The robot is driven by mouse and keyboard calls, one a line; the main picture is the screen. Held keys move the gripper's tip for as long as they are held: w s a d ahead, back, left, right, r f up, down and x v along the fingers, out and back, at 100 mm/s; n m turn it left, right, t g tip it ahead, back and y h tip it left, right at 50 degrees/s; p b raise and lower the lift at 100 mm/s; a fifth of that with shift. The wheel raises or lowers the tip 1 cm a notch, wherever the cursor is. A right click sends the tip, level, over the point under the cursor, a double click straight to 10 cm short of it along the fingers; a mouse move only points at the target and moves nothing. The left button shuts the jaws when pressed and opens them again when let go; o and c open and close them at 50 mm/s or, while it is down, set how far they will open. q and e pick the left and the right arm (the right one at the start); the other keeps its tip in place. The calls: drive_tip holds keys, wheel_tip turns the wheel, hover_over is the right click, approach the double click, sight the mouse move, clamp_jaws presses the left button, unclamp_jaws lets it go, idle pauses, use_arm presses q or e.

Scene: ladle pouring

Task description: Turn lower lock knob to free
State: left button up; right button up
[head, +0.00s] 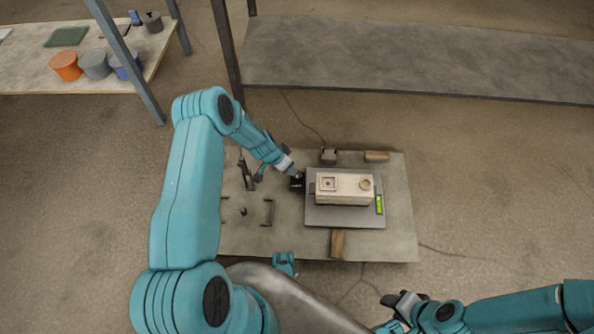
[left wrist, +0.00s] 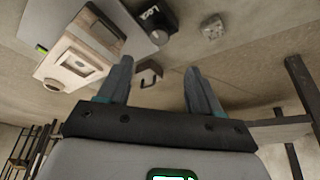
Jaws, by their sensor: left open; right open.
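A pale wooden box (head: 345,190) with a square recess and a round ring on top sits on a grey plate (head: 325,216). The box also shows in the left wrist view (left wrist: 72,62). A small black part (head: 297,182) is at the plate's left edge, close to the end of my left arm; I cannot tell whether it is the lower lock knob. My right gripper (head: 402,303) is open and empty, below the board's front edge.
The plate lies on a board (head: 400,235) with wooden blocks (head: 377,156) and dark brackets (head: 268,212). A green strip (head: 380,204) is right of the box. A table (head: 100,80) with several cups stands back left. A grey bench (head: 420,62) spans the back.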

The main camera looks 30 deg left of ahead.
use_arm(q)
drive_tip(key=b+x, duration=0.3)
drive_tip(key=x, duration=0.8)
drive_tip(key=shift+d+f, duration=0.1)
drive_tip(key=shift+w+f, duration=0.25)
drive_tip(key=shift+f, duration=0.2)
drive_tip(key=shift+r, duration=0.1)
drive_tip(key=c, duration=1)
